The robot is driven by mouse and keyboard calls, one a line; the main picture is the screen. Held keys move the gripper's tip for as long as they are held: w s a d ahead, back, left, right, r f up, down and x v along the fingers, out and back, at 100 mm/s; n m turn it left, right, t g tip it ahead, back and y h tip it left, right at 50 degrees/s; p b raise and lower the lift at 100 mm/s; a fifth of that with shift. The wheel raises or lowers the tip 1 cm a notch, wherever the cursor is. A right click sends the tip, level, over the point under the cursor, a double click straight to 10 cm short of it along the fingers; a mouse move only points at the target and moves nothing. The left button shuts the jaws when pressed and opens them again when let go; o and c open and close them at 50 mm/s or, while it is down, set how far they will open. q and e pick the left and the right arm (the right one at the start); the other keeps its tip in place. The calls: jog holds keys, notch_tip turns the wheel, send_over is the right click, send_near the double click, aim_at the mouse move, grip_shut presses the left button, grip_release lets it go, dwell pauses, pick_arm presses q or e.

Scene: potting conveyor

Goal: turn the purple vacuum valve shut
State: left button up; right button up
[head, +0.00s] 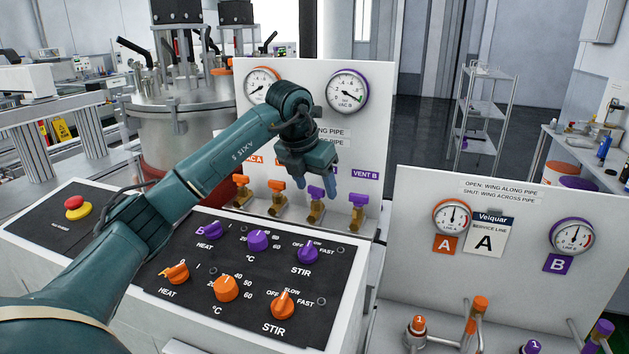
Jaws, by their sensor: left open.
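Behind the control box stands a row of brass valves with orange and purple wings. The purple valve (316,193) third from the left sits just under my left gripper (309,178). Its label is hidden behind the gripper, but it is the purple one beside the valve under the VENT B label (365,175). My left gripper points down, open, with its fingertips close above or around this wing. I cannot tell whether they touch it, nor clearly how the wing is turned. My right gripper is not in view.
Close by stand the purple VENT B valve (357,199) and two orange valves (277,184). A purple-rimmed vacuum gauge (347,91) is on the panel above. The control box (250,262) with knobs and a red stop button (77,206) lies under my left arm.

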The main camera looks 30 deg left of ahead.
pick_arm(q)
jog(key=c, duration=1)
jog(key=shift+d+n+y, duration=0.1)
jog(key=shift+n+y, duration=0.6)
jog(key=shift+n, duration=0.9)
jog(key=o, duration=1)
jog(key=b+v, duration=0.1)
jog(key=v, duration=1.2)
